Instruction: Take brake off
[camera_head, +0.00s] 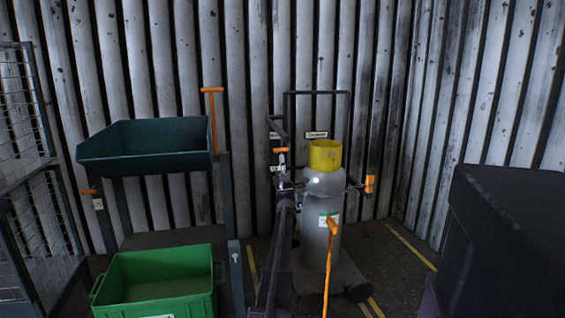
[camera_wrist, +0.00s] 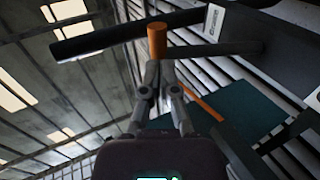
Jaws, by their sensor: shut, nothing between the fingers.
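My gripper (camera_head: 283,163) is raised in front of the gas cylinder cart, just below a small orange handle (camera_head: 282,150) beside a dark upright. In the wrist view my gripper (camera_wrist: 160,68) is shut and empty. Its fingertips are just below an orange stub (camera_wrist: 157,40) by a dark bar (camera_wrist: 120,36); I cannot tell whether they touch. Other orange handles show: one at the cart's right side (camera_head: 370,184), a long lever (camera_head: 331,230) in front of the cylinder, and one on the left stand (camera_head: 90,192). Which one is the brake cannot be read.
A grey cylinder with a yellow collar (camera_head: 324,155) stands on the cart. A dark green hopper (camera_head: 145,150) and a green bin (camera_head: 155,283) are at left, beside wire mesh (camera_head: 25,200). A dark box (camera_head: 510,240) stands at right. Corrugated wall is behind.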

